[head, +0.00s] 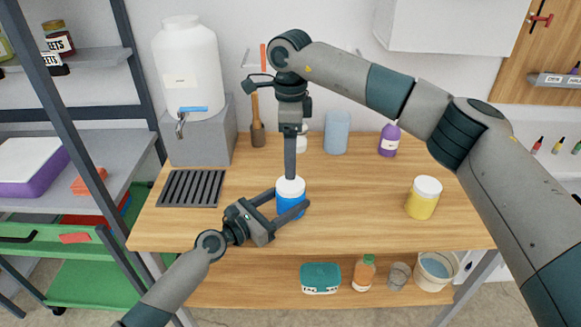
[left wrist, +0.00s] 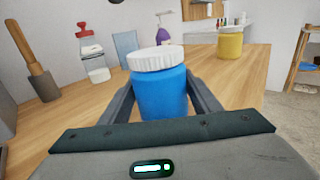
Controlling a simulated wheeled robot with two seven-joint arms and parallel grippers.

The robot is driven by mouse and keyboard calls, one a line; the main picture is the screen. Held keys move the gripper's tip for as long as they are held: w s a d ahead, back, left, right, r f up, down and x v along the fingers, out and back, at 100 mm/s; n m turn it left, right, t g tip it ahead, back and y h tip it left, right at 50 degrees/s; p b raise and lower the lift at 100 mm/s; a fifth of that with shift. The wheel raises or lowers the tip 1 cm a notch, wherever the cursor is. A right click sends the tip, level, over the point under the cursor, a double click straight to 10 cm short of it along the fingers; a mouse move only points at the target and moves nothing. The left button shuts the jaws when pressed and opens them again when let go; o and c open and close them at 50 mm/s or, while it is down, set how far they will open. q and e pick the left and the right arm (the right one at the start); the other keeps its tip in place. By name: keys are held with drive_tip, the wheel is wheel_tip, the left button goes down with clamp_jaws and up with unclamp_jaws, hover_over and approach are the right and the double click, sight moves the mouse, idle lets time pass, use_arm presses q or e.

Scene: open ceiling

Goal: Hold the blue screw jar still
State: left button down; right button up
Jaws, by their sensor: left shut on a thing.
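The blue screw jar (head: 288,202) with a white lid (head: 290,187) stands upright near the middle of the tabletop. In the left wrist view the jar (left wrist: 160,95) sits between my left gripper's two fingers. My left gripper (head: 291,199) is shut on the jar's body from the left, below the lid. My right gripper (head: 290,165) points straight down over the lid in the head view. I see it edge-on, so its opening is hidden. It does not show in the left wrist view, so it seems to be above the lid, not touching.
A yellow jar (head: 422,199) stands at the table's right. A dark grille (head: 191,188) lies at left before a water dispenser (head: 188,65). Wood around the blue jar is clear.

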drive_tip(key=shift+r, duration=1.95)
use_arm(q)
drive_tip(key=c, duration=0.5)
unclamp_jaws()
drive_tip(key=shift+c, duration=0.2)
drive_tip(key=shift+s+a, duration=0.1)
drive_tip(key=shift+a, duration=0.05)
drive_tip(key=shift+s+a, duration=0.4)
drive_tip(key=shift+a, duration=0.1)
drive_tip(key=b+v, duration=0.3)
drive_tip(key=v, duration=1.1)
drive_tip(key=shift+s+a+f, duration=0.15)
drive_tip(key=shift+a, duration=0.05)
drive_tip(key=shift+s+a, duration=0.45)
drive_tip(key=shift+a, duration=0.05)
use_arm(e)
drive_tip(key=shift+f, duration=1.55)
